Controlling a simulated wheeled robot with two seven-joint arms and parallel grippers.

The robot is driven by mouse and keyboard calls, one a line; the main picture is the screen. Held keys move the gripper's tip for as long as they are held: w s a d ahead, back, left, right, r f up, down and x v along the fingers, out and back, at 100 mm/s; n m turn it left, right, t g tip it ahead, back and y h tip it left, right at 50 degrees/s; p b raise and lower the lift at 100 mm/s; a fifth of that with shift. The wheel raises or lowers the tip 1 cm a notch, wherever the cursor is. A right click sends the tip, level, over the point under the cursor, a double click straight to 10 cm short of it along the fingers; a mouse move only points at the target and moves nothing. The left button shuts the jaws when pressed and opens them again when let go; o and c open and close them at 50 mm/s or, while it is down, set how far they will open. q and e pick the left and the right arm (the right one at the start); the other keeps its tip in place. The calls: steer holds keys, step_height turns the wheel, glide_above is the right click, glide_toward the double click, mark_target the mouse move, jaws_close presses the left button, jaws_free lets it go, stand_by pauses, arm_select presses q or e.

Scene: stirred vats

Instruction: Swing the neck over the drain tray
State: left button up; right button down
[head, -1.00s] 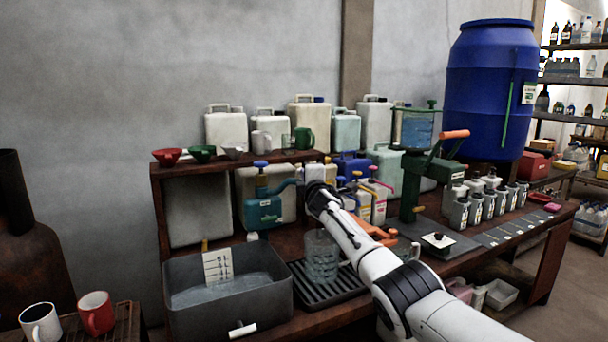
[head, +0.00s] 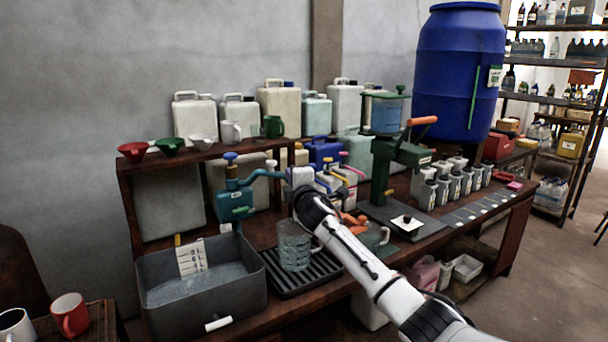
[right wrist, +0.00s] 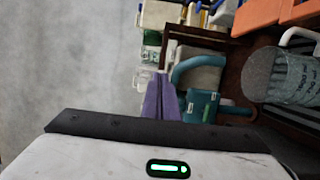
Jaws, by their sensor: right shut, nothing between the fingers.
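The teal pump bottle (head: 235,203) with a blue cap stands at the back of the bench, behind the grey basin. Its curved teal neck (head: 262,173) points right, its outer end close to my right gripper. The black ribbed drain tray (head: 318,277) lies in front of it, with a clear ribbed jug (head: 293,246) standing on it. My right gripper (head: 308,199) is above and behind the jug; its fingertips are hidden in the head view. In the right wrist view its purple fingers (right wrist: 164,95) are shut and empty, beside the neck (right wrist: 198,68) in the picture; contact cannot be told.
The grey basin (head: 208,310), with liquid and a white card, stands left of the tray. Orange-handled items (head: 353,222) lie right of the jug. A green press (head: 385,165) stands further right. Canisters (head: 195,115) and cups line the raised shelf behind.

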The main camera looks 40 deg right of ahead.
steer(key=s, duration=0.1)
steer(key=s+d, duration=0.1)
steer(key=s, duration=0.1)
steer(key=shift+s+d+f, duration=0.1)
steer(key=shift+d, duration=0.1)
stand_by(0.4)
steer(key=s+a+f+m+g+y, duration=0.1)
steer(key=s+a+f+y, duration=0.1)
steer(key=s+a+f, duration=0.6)
steer(key=s+a+f+m+g+y, duration=0.15)
steer(key=a+f, duration=0.35)
steer(key=f, duration=0.7)
steer(key=s+a+f+m+g+y, duration=0.1)
steer(key=s+a+f+y, duration=0.2)
steer(key=s+a+f, duration=0.55)
steer(key=s+a+f+m+g+y, duration=0.1)
steer(key=s+a+f+m+g, duration=0.1)
steer(key=s+a+f+m, duration=0.2)
steer(key=s+a+f+m+g+y, duration=0.2)
steer(key=s+a+f, duration=0.8)
steer(key=s, duration=1.1)
steer(key=shift+s+a+m, duration=0.15)
steer(key=shift+s+m, duration=0.05)
steer(key=shift+m, duration=0.65)
